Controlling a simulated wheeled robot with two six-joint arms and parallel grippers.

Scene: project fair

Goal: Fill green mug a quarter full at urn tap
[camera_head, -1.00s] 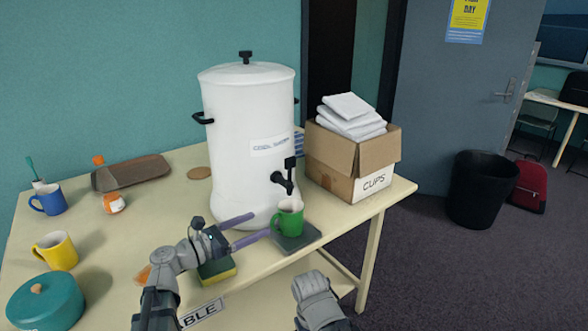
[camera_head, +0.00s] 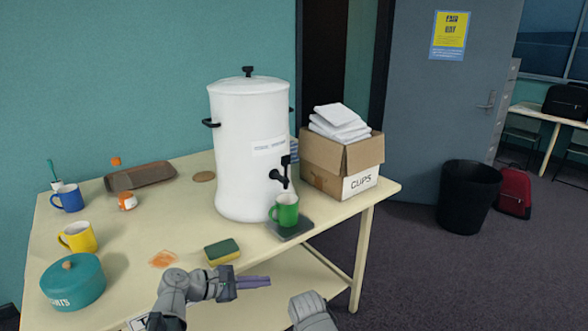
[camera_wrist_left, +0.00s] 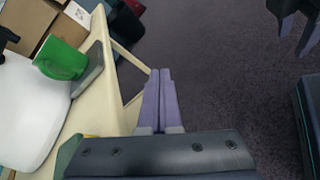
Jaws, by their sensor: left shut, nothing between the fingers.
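The green mug (camera_head: 287,211) stands upright on a dark square drip tray (camera_head: 299,229) under the urn tap (camera_head: 280,176), on the front of the white urn (camera_head: 240,150). Its inside is too small to read. The mug also shows in the left wrist view (camera_wrist_left: 62,58), apart from my fingers. My left gripper (camera_head: 268,282) is shut and empty, its purple fingers together, beyond the table's front edge and nearer to me than the mug. In the left wrist view its fingers (camera_wrist_left: 160,72) point out over the carpet. My right gripper's fingers are not visible in the head view.
A yellow and green sponge (camera_head: 222,252) lies beside an orange stain (camera_head: 163,259) near the front edge. A yellow mug (camera_head: 78,237), blue mug (camera_head: 68,198) and teal pot (camera_head: 73,284) stand at left. A cups box (camera_head: 340,160) stands right of the urn.

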